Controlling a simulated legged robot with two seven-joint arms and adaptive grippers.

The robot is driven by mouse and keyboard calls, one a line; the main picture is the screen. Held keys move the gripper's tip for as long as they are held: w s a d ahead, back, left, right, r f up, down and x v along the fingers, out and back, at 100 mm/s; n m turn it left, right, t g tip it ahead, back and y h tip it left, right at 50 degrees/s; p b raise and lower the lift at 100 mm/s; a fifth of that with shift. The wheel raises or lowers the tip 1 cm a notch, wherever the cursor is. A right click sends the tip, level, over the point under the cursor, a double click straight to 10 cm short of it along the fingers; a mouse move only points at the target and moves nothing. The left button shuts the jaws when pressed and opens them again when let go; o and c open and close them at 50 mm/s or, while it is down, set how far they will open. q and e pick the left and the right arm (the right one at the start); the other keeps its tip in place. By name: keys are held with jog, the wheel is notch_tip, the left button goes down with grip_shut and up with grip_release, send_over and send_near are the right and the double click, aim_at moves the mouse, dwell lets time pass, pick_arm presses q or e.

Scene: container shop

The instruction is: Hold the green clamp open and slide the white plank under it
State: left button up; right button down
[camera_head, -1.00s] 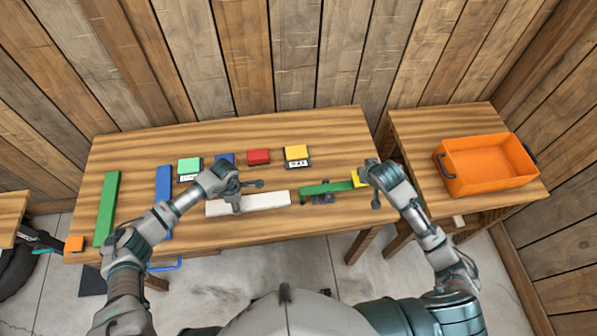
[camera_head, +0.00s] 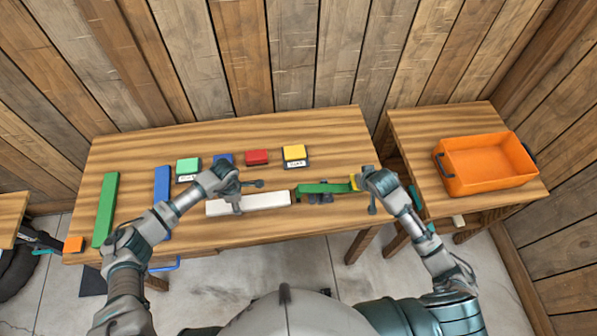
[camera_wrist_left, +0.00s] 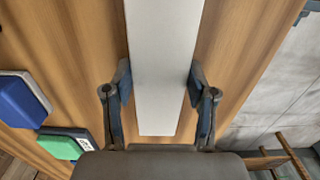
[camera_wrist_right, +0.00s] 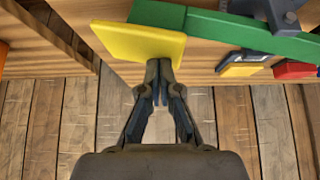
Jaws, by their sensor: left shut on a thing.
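The white plank (camera_head: 262,201) lies flat on the table, its right end just left of the green clamp (camera_head: 325,188). I cannot tell whether they touch. My left gripper (camera_head: 238,196) is shut on the plank, one finger on each side; the left wrist view shows the plank (camera_wrist_left: 165,60) between the fingers (camera_wrist_left: 160,95). The clamp has a green bar on a dark base and a yellow pad (camera_wrist_right: 138,42) at its right end. My right gripper (camera_wrist_right: 160,88) has its fingertips together against the pad, and largely hides it in the head view.
Green (camera_head: 106,210) and blue (camera_head: 163,195) planks lie at the left. Several coloured blocks, including red (camera_head: 257,157) and yellow (camera_head: 294,152), stand behind the plank. An orange bin (camera_head: 482,168) is on the right-hand table. The table's front edge is close to the clamp.

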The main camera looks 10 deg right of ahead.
aim_at(258, 201)
pick_arm(q)
jog(key=shift+d+r, duration=0.1)
jog(key=shift+d, duration=0.25)
pick_arm(e)
jog(key=shift+s+d+f, duration=0.1)
jog(key=shift+d+f, duration=0.35)
jog(key=shift+f, duration=0.35)
pick_arm(q)
jog(key=shift+a, duration=0.1)
pick_arm(e)
jog(key=shift+a+r, duration=0.1)
jog(key=shift+a, duration=0.05)
pick_arm(q)
jog(key=shift+a, duration=0.15)
pick_arm(e)
jog(key=shift+a, duration=0.25)
jog(key=shift+d, duration=0.15)
pick_arm(q)
jog(key=shift+d, duration=3.3)
jog(key=shift+s+d+f, duration=0.1)
jog(key=shift+f, duration=0.2)
